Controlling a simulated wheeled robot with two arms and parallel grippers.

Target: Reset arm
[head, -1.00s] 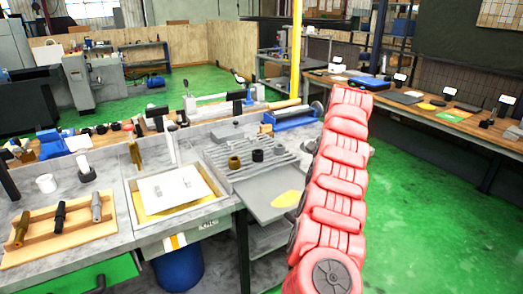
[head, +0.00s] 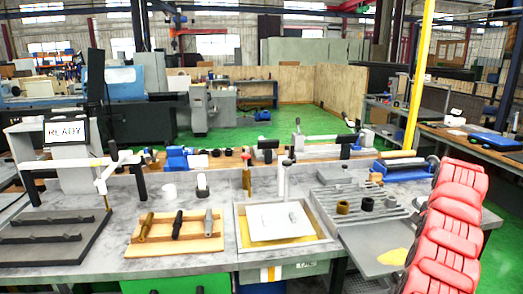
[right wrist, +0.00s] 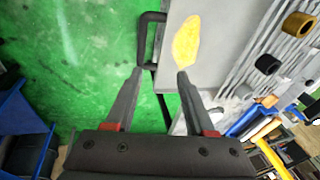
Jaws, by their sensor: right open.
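My right arm, red and segmented, rises along the right edge in the head view; its gripper cannot be made out there. In the right wrist view my right gripper (right wrist: 160,74) is open, with nothing between its two dark fingers. It is over the green floor (right wrist: 85,50) beside the grey tray plate (right wrist: 205,75) with a yellow patch (right wrist: 187,40). A black bar frame (right wrist: 147,40) shows just beyond the fingertips. My left arm and gripper are not in view.
A READY sign (head: 66,131) stands at left. Blue bins (right wrist: 20,125) show in the right wrist view.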

